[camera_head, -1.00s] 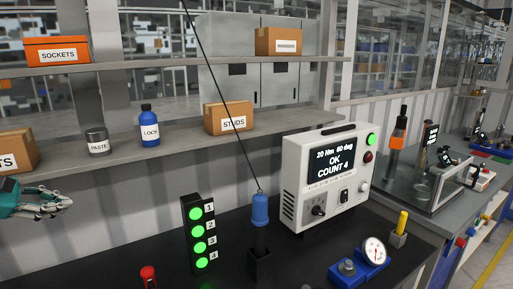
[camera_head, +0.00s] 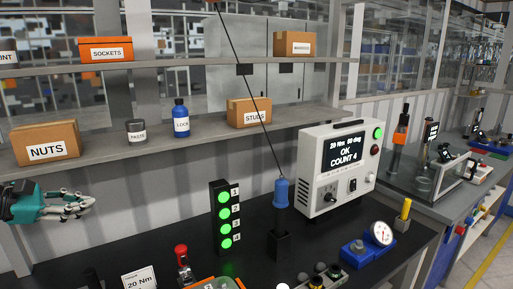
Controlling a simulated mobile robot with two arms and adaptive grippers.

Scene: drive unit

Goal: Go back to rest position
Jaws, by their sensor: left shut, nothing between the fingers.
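My left gripper (camera_head: 75,204) is at the left edge, raised in front of the wall panel below the shelf with the NUTS box. Its fingers are shut and empty, pointing right. It is apart from the boxes and the bench. My right gripper does not show. A white controller (camera_head: 338,168) reading "20 Nm 60 deg OK COUNT 4" stands on the black bench (camera_head: 330,233). A blue screwdriver (camera_head: 281,194) stands upright in its black holder with a cable rising from it. The light stack (camera_head: 224,218) shows green lamps 1 to 4.
The lower shelf holds a NUTS box (camera_head: 45,143), a paste tin (camera_head: 136,131), a blue LOCK bottle (camera_head: 181,119) and a STUDS box (camera_head: 248,112). A gauge on a blue block (camera_head: 369,245), a red-topped tool (camera_head: 183,262) and a 20 Nm card (camera_head: 139,279) are on the bench.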

